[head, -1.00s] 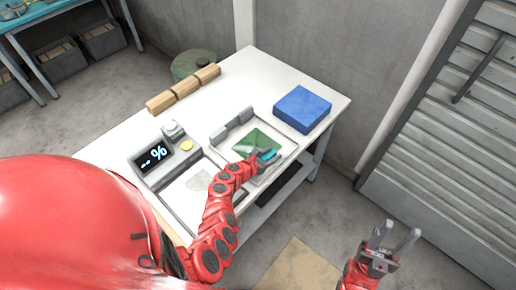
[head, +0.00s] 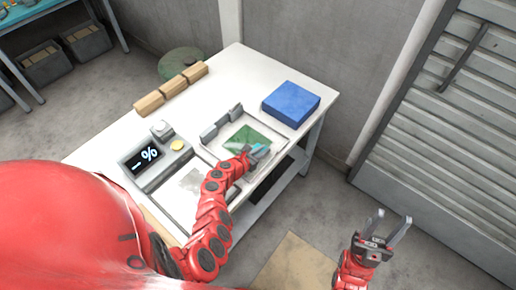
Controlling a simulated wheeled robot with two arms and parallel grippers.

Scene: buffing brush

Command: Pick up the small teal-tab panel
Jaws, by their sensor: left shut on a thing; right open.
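The small teal-tab panel shows as a teal tab (head: 260,150) at the tip of my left gripper (head: 253,152). My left gripper is shut on it at the front right of a shallow grey-white tray (head: 213,146) on the white table. A green panel surface (head: 247,136) lies flat in the tray just behind the gripper. The gripper hides part of it, and I cannot tell whether it joins the teal tab. My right gripper (head: 388,228) is open and empty, over the floor to the right of the table.
A blue block (head: 291,104) stands behind the tray at the right. A display unit (head: 150,158) and a second tray (head: 167,207) are at the left. Several wooden blocks (head: 171,87) line the back edge. The table's middle back (head: 221,88) is clear. A shutter (head: 450,130) stands right.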

